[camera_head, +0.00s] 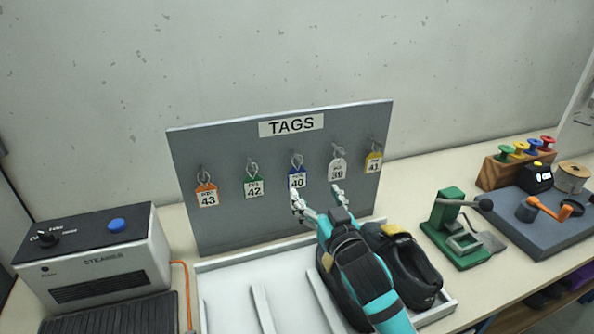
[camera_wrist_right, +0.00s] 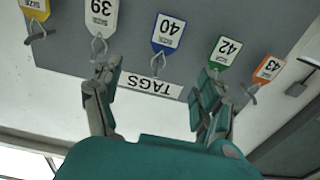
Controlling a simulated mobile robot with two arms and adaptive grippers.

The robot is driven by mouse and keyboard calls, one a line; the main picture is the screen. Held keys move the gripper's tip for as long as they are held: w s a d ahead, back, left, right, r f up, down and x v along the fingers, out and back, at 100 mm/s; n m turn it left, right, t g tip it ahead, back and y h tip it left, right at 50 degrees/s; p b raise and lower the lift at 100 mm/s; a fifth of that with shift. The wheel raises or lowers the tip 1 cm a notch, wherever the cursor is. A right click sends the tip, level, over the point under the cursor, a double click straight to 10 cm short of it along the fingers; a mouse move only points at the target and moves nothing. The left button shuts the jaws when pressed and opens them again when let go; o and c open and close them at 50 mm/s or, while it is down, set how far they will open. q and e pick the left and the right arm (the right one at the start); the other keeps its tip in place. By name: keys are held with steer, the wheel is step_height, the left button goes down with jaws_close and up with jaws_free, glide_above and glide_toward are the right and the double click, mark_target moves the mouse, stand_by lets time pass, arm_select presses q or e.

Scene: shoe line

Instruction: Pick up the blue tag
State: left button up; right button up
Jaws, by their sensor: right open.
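The blue tag (camera_head: 297,179), marked 40, hangs by a loop from a hook in the middle of the grey TAGS board (camera_head: 240,215). In the right wrist view the blue tag (camera_wrist_right: 167,33) appears upside down, ahead of the space between my fingers. My right gripper (camera_head: 318,192) is open and empty, in front of the board just below the blue tag. In the wrist view its two fingers (camera_wrist_right: 155,92) are spread wide and do not touch the tag. My left gripper is not in view.
Orange (camera_head: 207,196), green (camera_head: 253,187), white (camera_head: 337,167) and yellow (camera_head: 373,162) tags hang beside the blue one. A white tray (camera_head: 230,280) with black shoes (camera_head: 410,268) lies below the board. A steamer (camera_head: 95,260) stands left; a green press (camera_head: 458,230) stands right.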

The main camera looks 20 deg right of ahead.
mark_target(298, 171)
steer(key=w+p, duration=0.1)
steer(key=w, duration=0.6)
steer(key=shift+w+a, duration=0.1)
steer(key=shift+a, duration=0.1)
steer(key=w+p, duration=0.1)
steer(key=w, duration=0.1)
steer(key=w+p, duration=0.1)
steer(key=shift+w+a+f, duration=0.1)
steer(key=shift+w+a, duration=0.1)
steer(key=shift+w, duration=0.15)
steer(key=shift+w+f, duration=0.1)
steer(key=shift+w, duration=0.45)
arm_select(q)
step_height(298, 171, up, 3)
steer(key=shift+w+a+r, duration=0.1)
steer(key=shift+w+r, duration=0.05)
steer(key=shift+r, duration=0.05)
arm_select(e)
steer(key=shift+s, duration=0.1)
steer(key=shift+c, duration=0.4)
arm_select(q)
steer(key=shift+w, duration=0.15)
arm_select(e)
steer(key=c, duration=0.9)
